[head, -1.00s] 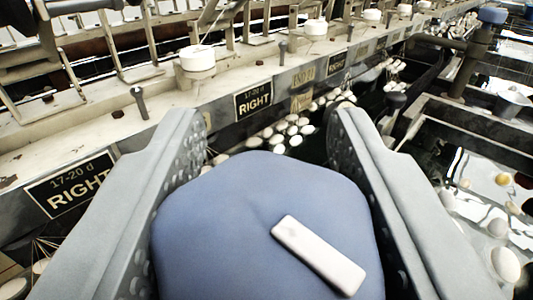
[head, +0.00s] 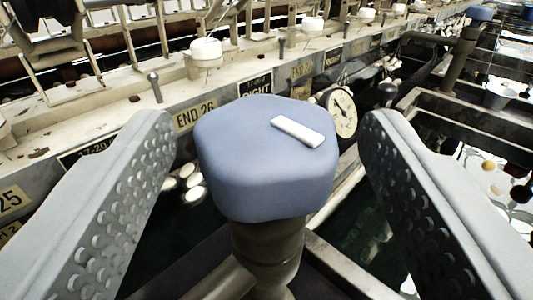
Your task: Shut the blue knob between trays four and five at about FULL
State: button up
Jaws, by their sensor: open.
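The blue knob (head: 262,170) stands in the middle of the head view, a faceted cap on a dark metal stem (head: 268,250). A white bar marker (head: 298,132) on its top points toward the lower right. My gripper (head: 268,145) is open, with one grey dimpled finger on each side of the knob. Clear gaps show between both fingers and the knob, and neither touches it. A round white dial with a needle (head: 342,113) shows just behind the knob on the right; its lettering is too small to read.
A pale metal rail with label plates (head: 195,114) and white round caps (head: 206,52) runs across behind the knob. A second blue knob (head: 481,13) is far off at upper right. Dark water basins with frame bars (head: 480,125) lie right and below.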

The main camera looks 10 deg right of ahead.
jog(key=v, duration=1.3)
jog(key=shift+s+a, duration=0.15)
jog(key=shift+s, duration=0.25)
dwell(1.8)
